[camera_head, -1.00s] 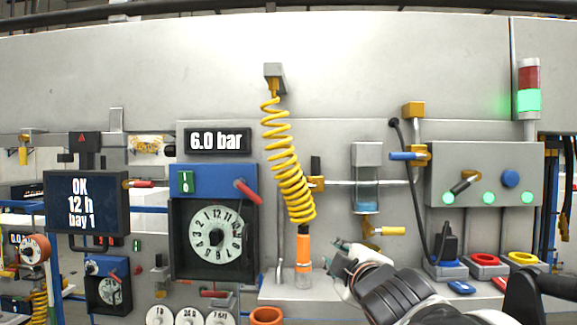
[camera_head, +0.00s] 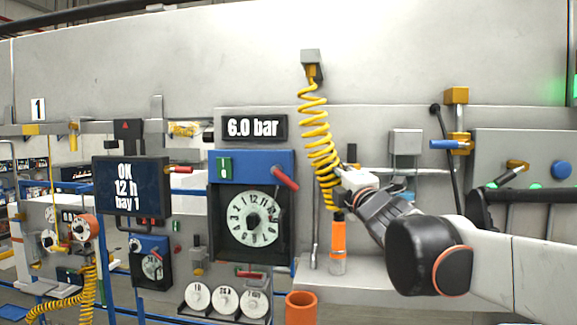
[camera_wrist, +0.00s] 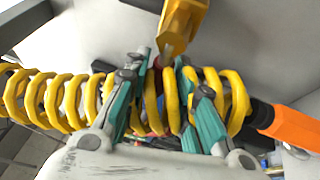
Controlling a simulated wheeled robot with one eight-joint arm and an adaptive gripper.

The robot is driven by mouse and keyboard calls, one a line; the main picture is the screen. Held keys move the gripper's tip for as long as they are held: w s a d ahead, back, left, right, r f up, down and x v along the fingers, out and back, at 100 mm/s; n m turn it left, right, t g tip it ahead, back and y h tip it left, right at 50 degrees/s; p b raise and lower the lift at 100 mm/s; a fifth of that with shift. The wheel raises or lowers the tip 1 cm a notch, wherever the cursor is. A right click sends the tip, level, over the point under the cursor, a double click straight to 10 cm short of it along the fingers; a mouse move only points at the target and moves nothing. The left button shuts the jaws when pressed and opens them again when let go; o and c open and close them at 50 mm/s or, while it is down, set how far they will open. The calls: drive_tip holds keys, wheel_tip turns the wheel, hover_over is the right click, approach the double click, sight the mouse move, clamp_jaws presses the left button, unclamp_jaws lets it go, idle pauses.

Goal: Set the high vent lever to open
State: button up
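Several levers show in the head view, and no label tells me which is the high vent lever. A blue lever (camera_head: 449,145) lies level, pointing left, on a yellow valve (camera_head: 462,140) at the upper right. A dark handle (camera_head: 352,153) stands upright just behind my gripper (camera_head: 340,174); its valve is hidden. In the wrist view my gripper (camera_wrist: 160,58) has its teal fingers apart, with loops of the yellow coiled hose (camera_wrist: 65,100) around and between them. A yellow block (camera_wrist: 183,22) lies just past the fingertips. I cannot tell whether the fingers touch the hose.
The hose (camera_head: 318,130) hangs from a wall bracket (camera_head: 311,56) down to an orange-handled nozzle (camera_head: 338,238). A blue panel with a dial (camera_head: 252,221) and red lever (camera_head: 285,178) is left. An orange cup (camera_head: 300,307) stands below. My arm hides the lower right.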

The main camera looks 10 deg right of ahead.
drive_tip(key=shift+p+x, duration=0.6)
drive_tip(key=shift+x, duration=2.35)
drive_tip(key=shift+c, duration=0.5)
clamp_jaws()
